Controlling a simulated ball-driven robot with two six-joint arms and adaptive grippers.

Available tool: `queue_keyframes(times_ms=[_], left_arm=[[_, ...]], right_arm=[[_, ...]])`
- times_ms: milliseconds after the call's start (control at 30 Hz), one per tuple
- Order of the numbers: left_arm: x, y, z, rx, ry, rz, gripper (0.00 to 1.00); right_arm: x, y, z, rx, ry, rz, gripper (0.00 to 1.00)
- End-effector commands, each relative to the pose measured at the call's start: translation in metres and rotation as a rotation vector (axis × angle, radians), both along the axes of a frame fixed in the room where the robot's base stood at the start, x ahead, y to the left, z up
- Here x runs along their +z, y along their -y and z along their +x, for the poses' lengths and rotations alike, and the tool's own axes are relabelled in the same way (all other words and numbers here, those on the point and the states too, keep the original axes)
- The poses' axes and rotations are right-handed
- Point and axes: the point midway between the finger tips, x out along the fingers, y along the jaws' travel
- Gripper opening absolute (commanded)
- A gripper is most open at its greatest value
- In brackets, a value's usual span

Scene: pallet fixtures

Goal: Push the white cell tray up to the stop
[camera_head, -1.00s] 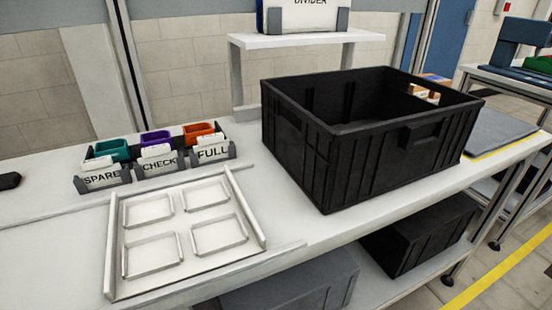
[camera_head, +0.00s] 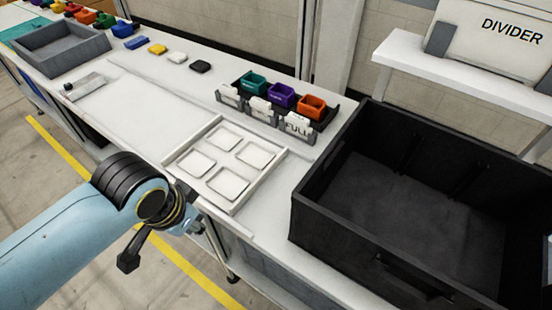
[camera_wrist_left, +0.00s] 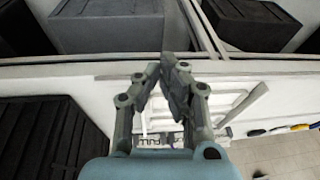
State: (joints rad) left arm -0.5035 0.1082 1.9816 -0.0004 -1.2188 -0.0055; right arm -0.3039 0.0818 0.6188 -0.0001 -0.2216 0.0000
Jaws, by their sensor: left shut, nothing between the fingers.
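The white cell tray (camera_head: 212,178), with four square pockets, lies flat on the white bench between two raised white side rails (camera_head: 262,180). No separate stop can be told apart from the white fixture. In the left wrist view part of the tray (camera_wrist_left: 222,104) shows behind the fingers. My left arm reaches in from the left in the head view, its wrist at the bench's front edge beside the tray's near side. My left gripper (camera_wrist_left: 176,68) is shut and empty, its fingertips together; contact with the tray cannot be told. My right gripper is not in view.
A large black crate (camera_head: 320,190) stands right of the tray. Behind the tray are card holders with teal, purple and orange bins (camera_head: 281,96). A grey tray (camera_head: 62,50) and small coloured blocks lie farther left. The bench left of the tray is mostly clear.

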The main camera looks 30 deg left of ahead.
Motion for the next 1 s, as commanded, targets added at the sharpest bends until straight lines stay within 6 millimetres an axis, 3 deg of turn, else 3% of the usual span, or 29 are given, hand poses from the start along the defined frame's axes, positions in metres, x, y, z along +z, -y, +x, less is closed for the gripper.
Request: queue_keyframes(times_ms=[33, 200, 333, 467, 667, 867, 1000], left_arm=[[0.03, 0.002, 0.002, -0.007, 0.01, 0.002, 0.0], [0.106, 0.008, 0.007, -0.053, 0.02, 0.014, 0.0], [0.149, 0.013, 0.018, -0.163, 0.003, 0.045, 0.0], [0.148, 0.017, 0.035, -0.312, -0.043, 0.081, 0.0], [0.126, 0.029, 0.07, -0.576, -0.117, 0.118, 0.0], [0.097, 0.056, 0.117, -0.944, -0.198, 0.139, 0.0], [0.084, 0.085, 0.154, -1.265, -0.241, 0.143, 0.0]], right_arm=[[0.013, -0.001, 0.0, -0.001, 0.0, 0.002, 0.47], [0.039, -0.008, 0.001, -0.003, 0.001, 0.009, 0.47], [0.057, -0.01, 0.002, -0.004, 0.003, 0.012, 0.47], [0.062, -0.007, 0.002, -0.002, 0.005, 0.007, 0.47], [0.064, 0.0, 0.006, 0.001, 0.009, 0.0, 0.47], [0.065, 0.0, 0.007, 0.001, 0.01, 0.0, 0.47], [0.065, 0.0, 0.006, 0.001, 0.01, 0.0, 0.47]])
